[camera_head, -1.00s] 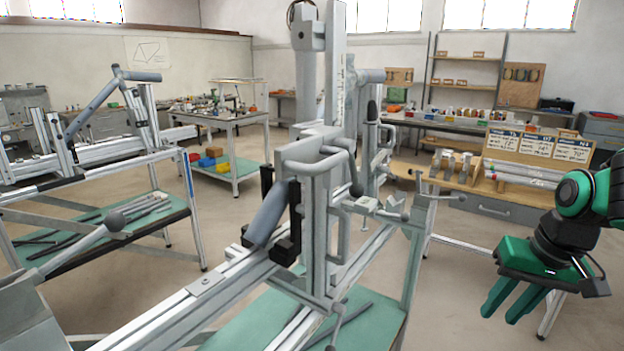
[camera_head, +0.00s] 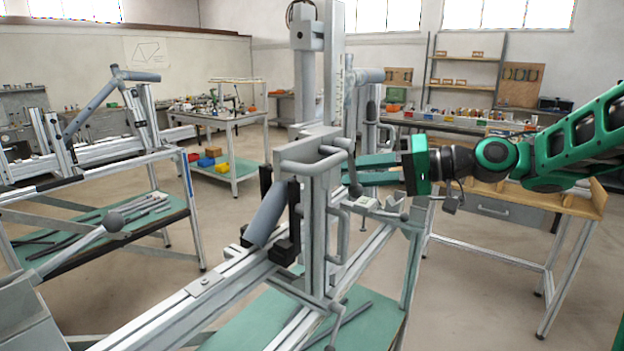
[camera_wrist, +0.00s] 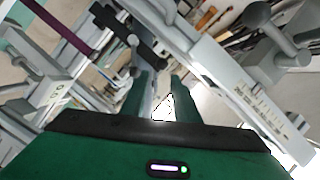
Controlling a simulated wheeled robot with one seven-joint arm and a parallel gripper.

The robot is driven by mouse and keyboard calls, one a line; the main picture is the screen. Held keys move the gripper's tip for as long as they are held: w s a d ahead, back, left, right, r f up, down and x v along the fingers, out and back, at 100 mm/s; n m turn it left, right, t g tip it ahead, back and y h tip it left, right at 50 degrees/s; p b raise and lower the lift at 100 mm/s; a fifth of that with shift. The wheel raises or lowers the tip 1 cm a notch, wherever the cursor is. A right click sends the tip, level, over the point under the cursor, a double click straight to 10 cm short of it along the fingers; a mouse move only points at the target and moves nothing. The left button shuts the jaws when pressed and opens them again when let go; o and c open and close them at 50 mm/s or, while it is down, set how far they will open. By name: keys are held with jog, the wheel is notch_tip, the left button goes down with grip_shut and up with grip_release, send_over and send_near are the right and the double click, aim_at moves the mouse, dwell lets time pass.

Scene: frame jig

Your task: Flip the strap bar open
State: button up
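The grey jig (camera_head: 318,215) stands in the middle of the head view. A bent grey bar (camera_head: 310,164) lies across the front of its upright near the top; it looks like the strap bar, but I cannot tell for certain. Contact with the jig cannot be told.
A lower clamp with a ball-ended handle (camera_head: 385,211) sticks out below my gripper. A wooden bench (camera_head: 530,205) stands at the right, partly behind my arm. Another frame stand (camera_head: 100,165) is at the left. Open floor lies at the lower right.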

jog(key=x, duration=0.8)
jog(key=shift+a, duration=0.35)
jog(key=shift+w+f, duration=0.1)
jog(key=shift+f, duration=0.05)
